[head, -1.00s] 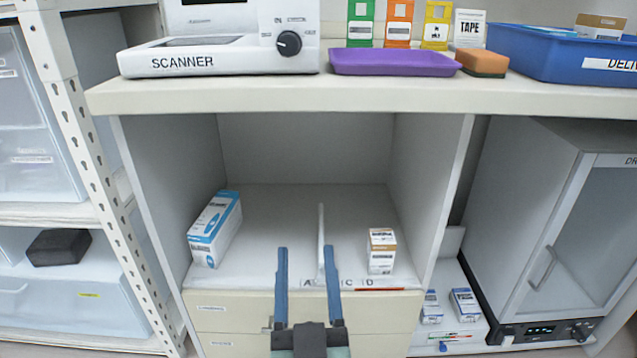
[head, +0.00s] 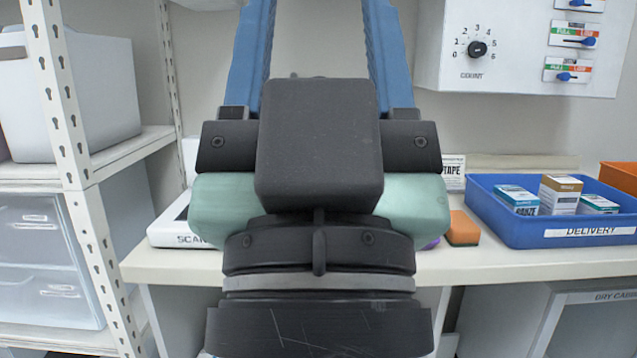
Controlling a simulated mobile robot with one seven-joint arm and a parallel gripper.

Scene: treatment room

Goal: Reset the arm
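My gripper (head: 318,20) fills the middle of the head view, close to the camera. Its two blue fingers point up and stand wide apart, with bare wall and nothing held between them. The fingertips run out of the top of the frame. The black and pale green gripper body hides most of the scanner (head: 175,228) and the middle of the counter (head: 470,262).
A blue delivery bin (head: 520,236) with several boxes stands on the counter at the right, beside an orange sponge (head: 462,228). A wall box with a dial (head: 520,50) hangs at upper right. A metal shelf rack (head: 75,130) stands at the left.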

